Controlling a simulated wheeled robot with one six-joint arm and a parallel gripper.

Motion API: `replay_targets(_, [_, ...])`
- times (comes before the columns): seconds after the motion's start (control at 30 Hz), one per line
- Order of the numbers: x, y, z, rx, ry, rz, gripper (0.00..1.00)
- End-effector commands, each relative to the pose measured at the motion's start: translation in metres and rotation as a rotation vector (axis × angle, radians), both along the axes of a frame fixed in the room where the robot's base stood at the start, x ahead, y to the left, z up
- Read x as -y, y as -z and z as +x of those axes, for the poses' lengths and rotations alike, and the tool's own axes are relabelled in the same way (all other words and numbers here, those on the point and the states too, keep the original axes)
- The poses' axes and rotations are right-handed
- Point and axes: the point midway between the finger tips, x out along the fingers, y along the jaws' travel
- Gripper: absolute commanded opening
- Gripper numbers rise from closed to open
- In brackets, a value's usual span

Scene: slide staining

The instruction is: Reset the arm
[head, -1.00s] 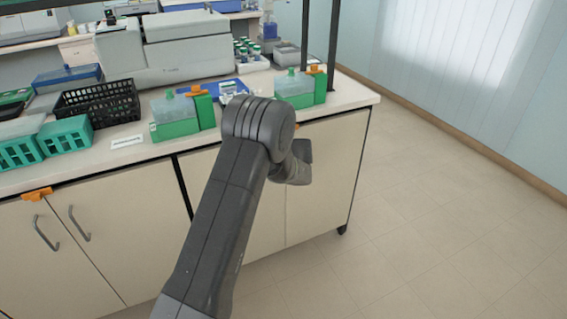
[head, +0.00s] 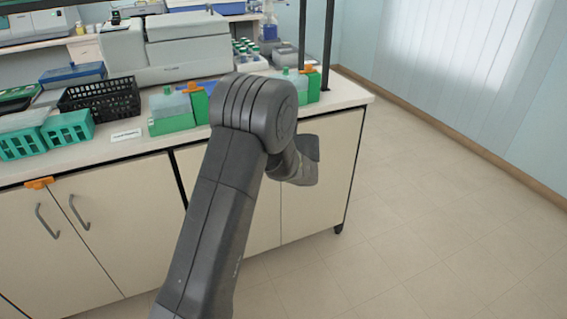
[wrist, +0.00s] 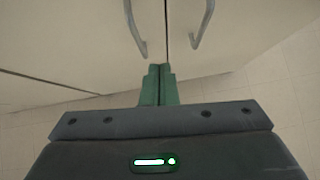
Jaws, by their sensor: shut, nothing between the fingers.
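My arm (head: 215,215) reaches up in the head view, bent at the elbow, in front of the bench. In the head view my fingers are hidden behind the arm. In the wrist view my gripper (wrist: 159,72) shows two green fingers side by side, closed together with nothing between them. Beyond the fingers are cabinet doors (wrist: 75,45) with two metal handles (wrist: 137,28), apart from the fingertips as far as I can tell.
The bench (head: 345,95) holds green-based staining containers (head: 172,112), a black basket (head: 100,98), teal racks (head: 68,130) and a grey instrument (head: 190,50). An orange clip (head: 39,183) sits on its front edge. The floor (head: 430,220) at right is clear.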

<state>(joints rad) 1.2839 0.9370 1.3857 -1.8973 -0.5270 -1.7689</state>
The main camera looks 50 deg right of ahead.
Motion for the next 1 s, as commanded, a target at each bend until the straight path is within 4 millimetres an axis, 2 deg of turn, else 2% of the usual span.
replay_targets(0.03, [-0.002, -0.007, -0.006, 0.0, 0.002, -0.001, 0.0])
replay_targets(0.2, [-0.006, -0.015, -0.014, 0.0, 0.0, 0.0, 0.0])
replay_targets(0.6, [-0.007, -0.016, -0.015, 0.0, -0.001, 0.001, 0.0])
replay_targets(0.77, [-0.004, -0.006, -0.008, 0.0, -0.001, 0.003, 0.0])
replay_targets(1.0, [0.009, 0.024, 0.02, -0.001, -0.002, 0.003, 0.0])
